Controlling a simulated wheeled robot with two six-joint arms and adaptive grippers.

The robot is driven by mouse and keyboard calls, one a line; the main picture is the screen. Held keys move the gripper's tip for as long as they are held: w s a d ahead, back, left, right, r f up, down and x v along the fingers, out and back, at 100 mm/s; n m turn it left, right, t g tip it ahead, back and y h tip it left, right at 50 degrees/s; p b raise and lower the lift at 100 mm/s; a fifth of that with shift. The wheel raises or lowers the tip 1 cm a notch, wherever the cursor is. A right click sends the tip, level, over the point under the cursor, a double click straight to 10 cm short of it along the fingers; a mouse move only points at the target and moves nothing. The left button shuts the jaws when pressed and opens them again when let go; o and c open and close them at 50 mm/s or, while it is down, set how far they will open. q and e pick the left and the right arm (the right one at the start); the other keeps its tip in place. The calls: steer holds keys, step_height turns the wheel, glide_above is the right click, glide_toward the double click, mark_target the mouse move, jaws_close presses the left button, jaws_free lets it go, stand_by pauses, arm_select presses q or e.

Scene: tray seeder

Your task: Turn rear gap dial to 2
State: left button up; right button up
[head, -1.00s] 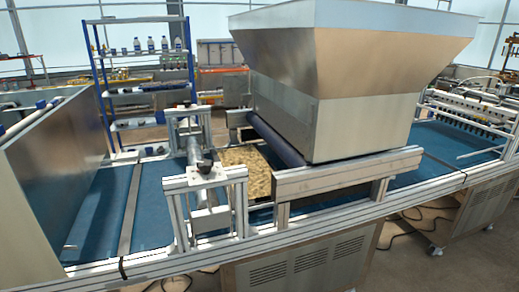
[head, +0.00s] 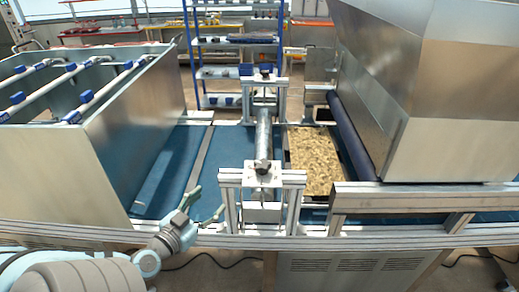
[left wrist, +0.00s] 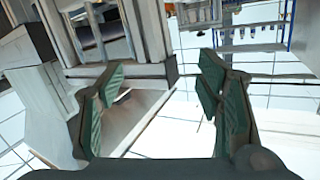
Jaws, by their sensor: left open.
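A metal roller (head: 263,135) spans the blue belt between a near aluminium frame (head: 262,180) and a far frame (head: 265,85). Small fittings sit on top of both frames, but I cannot make out a numbered dial or its setting. My left gripper (head: 206,206) is at the belt's near edge, left of the near frame and apart from it. Its fingers are open and empty. The left wrist view shows its green-padded fingers (left wrist: 160,80) spread apart with nothing between them. My right gripper is not in view.
A large steel hopper (head: 455,110) stands at right, beside a soil-filled tray (head: 313,160). A tall metal-sided bin (head: 140,130) stands at left. The blue belt (head: 170,170) is clear between bin and roller. A blue shelf rack (head: 193,65) is behind.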

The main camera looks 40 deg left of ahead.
mark_target(257, 170)
arm_select(q)
steer(key=w+d+r+t+h, duration=0.2)
steer(key=d+r+h, duration=0.1)
steer(key=d+r, duration=0.4)
steer(key=w+b, duration=0.2)
steer(key=w, duration=0.1)
steer(key=w+b, duration=0.2)
steer(key=w, duration=0.2)
steer(key=shift+w+a+f, duration=0.15)
steer(key=shift+w, duration=0.05)
steer(key=w, duration=0.4)
steer(key=shift+w+r, duration=0.3)
steer(key=shift+w, duration=0.05)
steer(key=shift+w+p, duration=0.4)
steer(key=shift+w, duration=0.35)
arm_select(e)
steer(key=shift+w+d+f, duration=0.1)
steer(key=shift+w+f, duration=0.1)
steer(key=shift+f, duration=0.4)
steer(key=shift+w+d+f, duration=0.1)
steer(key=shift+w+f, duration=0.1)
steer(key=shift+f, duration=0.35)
arm_select(q)
steer(key=shift+d, duration=0.2)
steer(key=shift+c, duration=0.2)
steer(key=c, duration=1.1)
steer(key=shift+c, duration=0.2)
